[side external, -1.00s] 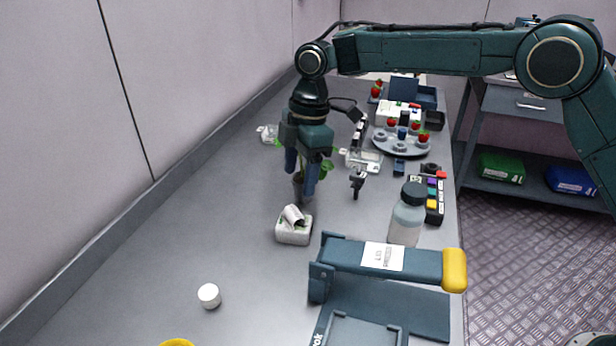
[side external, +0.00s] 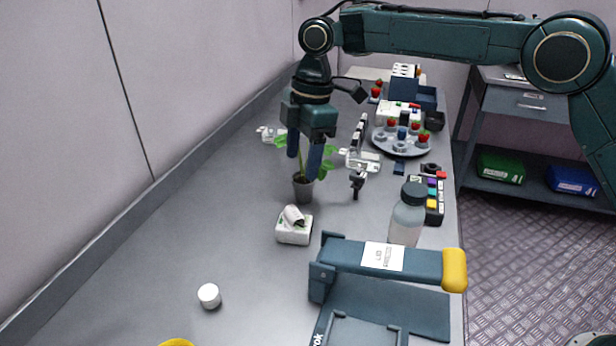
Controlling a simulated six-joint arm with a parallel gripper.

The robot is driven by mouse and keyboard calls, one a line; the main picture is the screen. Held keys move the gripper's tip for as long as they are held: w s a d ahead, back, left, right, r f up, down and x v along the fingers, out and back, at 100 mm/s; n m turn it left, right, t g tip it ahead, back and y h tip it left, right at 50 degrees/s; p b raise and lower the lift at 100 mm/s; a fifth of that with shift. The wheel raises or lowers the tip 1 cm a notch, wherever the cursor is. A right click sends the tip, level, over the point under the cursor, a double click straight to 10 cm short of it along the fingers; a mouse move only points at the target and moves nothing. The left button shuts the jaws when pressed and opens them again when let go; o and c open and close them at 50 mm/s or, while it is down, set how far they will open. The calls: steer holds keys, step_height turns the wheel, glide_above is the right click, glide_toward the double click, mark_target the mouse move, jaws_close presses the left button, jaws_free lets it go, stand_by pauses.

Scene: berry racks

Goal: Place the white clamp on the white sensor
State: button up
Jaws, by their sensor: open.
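A small white box, which looks like the white sensor (side external: 294,236), sits on the grey bench in the middle of the side view. A white curved piece, which looks like the white clamp (side external: 293,215), rests tilted on its top. The clamp is small in the picture, so I cannot tell how it is seated. My gripper (side external: 304,168) is open, with fingers pointing down and nothing visible between them. It is above and beyond the sensor, apart from it, and its fingers overlap the potted plant (side external: 304,190) in the picture.
A blue press with a yellow-ended handle (side external: 454,270) and a capped bottle (side external: 407,218) stand at the front right. A white cap (side external: 209,296) lies front left. A round berry rack (side external: 402,147) and a keypad (side external: 433,195) stand to the right. The left bench is mostly clear.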

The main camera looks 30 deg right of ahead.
steer(key=s+d+r+m+t, duration=0.3)
steer(key=s+d+r+m, duration=0.6)
steer(key=s+d+r, duration=0.45)
steer(key=s+d+f+m+t, duration=0.1)
steer(key=s+d+f+m, duration=0.1)
steer(key=s, duration=0.5)
steer(key=s+d+f+m+h, duration=0.1)
steer(key=s+d+f+m, duration=0.2)
steer(key=s, duration=0.4)
steer(key=s+d+f+m+t, duration=0.1)
steer(key=s+d+f+m, duration=0.1)
steer(key=s+d+m, duration=0.2)
steer(key=s+d, duration=0.2)
steer(key=s, duration=0.1)
steer(key=shift+s+d+f+t+h, duration=0.15)
steer(key=shift+s+d+t+h, duration=0.05)
steer(key=shift+d+t+h, duration=0.15)
